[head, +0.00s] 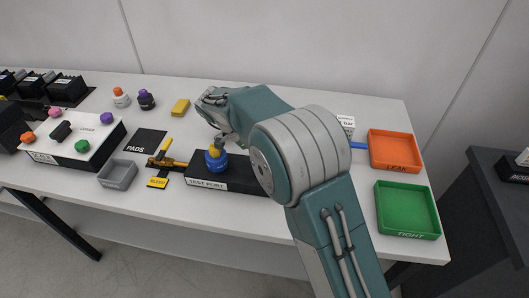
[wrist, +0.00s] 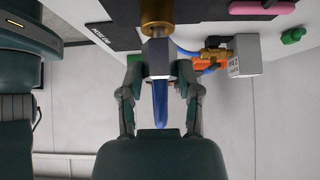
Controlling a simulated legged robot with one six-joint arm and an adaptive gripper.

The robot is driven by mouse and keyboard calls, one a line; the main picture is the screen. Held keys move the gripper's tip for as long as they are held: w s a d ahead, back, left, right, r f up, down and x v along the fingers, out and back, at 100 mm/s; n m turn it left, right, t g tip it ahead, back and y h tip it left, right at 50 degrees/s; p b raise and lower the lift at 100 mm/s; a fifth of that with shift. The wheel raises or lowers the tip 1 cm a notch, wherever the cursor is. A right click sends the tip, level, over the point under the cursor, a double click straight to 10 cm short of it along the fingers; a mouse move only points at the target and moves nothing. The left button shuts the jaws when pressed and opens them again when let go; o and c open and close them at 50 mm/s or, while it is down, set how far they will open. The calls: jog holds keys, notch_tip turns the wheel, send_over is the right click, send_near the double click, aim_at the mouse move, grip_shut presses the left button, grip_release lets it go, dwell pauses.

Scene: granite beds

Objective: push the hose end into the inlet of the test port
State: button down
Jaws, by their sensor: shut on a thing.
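The black test port (head: 240,178) lies on the white table, with its label on the front face. A blue round part (head: 215,160) stands on its left end, right below my gripper (head: 219,142). In the wrist view my gripper (wrist: 160,75) is shut on the grey hose end (wrist: 158,68), with a finger on each side. The blue hose (wrist: 160,105) runs from it back toward my palm. A brass cylinder (wrist: 157,14) lies straight ahead, in line with the hose end. I cannot tell whether the hose end is inside it. In the head view the hose end is hidden.
A brass valve (head: 166,162) sits left of the test port, near a grey tray (head: 117,173). Orange (head: 395,152) and green (head: 406,211) trays stand at right. A small white gauge box (head: 346,121) is partly behind my arm. A yellow block (head: 181,107) lies behind the port.

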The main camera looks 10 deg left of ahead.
jog(key=shift+r, duration=0.4)
jog(key=shift+c, duration=1.1)
grip_release()
jog(key=shift+r, duration=0.1)
jog(key=shift+v, duration=2.45)
jog(key=shift+a, duration=0.1)
jog(key=v, duration=0.7)
jog(key=shift+a, duration=0.2)
